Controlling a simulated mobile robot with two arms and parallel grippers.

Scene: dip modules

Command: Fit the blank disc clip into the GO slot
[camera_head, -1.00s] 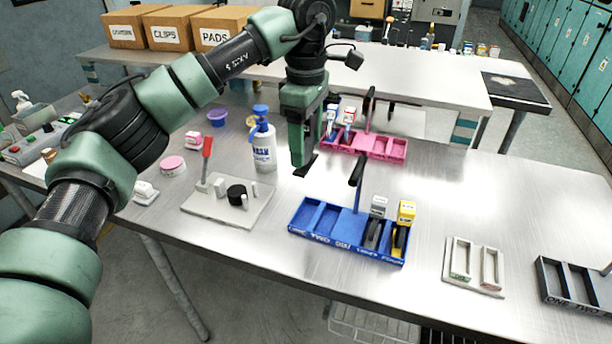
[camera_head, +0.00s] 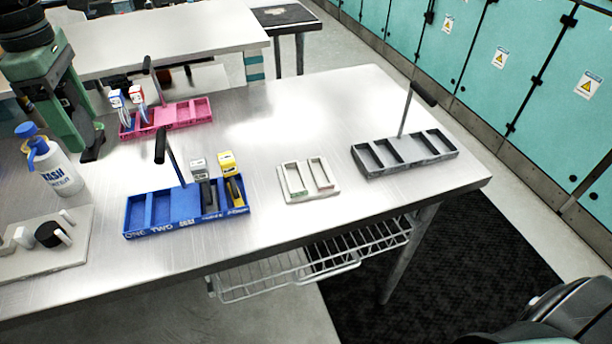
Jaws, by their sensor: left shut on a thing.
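My left gripper (camera_head: 93,148) points down at the left, over the table behind the blue tray. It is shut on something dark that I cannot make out. The blue tray (camera_head: 140,234) has a black post handle and holds a grey-topped clip (camera_head: 203,185) and a yellow-topped clip (camera_head: 231,178) in its right compartments; its left compartments are empty. A white plate (camera_head: 309,195) carries two empty-looking slots, the left one with a green mark and the right one with a reddish mark. Its lettering is too small to read. My right gripper is out of view.
A pink tray (camera_head: 178,112) with upright clips stands behind the blue one. A dark grey tray (camera_head: 437,150) with a tall handle stands right of the white plate. A wash bottle (camera_head: 57,170) is at left. Bare tabletop lies behind the white plate.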

